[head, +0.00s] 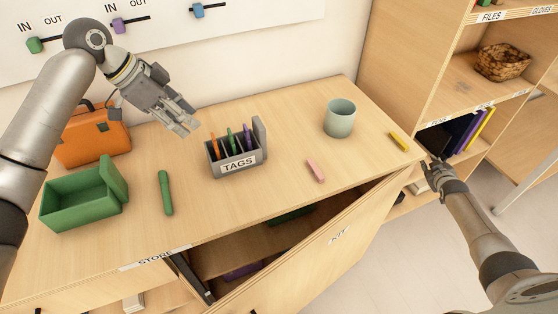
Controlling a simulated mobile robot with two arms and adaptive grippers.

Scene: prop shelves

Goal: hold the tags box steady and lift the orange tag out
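The grey tags box (238,163), labelled TAGS, stands upright on the wooden top. The orange tag (214,145) stands in its left compartment, with a green tag (230,138) and a purple tag (248,137) in the compartments to its right. My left gripper (187,126) is above and to the left of the box, apart from it; its fingers look parted and empty. My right gripper (433,166) is far to the right, beside the shelf unit and well away from the box. Its finger opening is too small to make out.
A green open box (85,207), an orange case (92,140) and a green marker (166,192) lie left of the tags box. A pink block (316,171), a grey-green cup (339,118) and a yellow block (399,141) are right. The KIT door (330,243) stands open in front.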

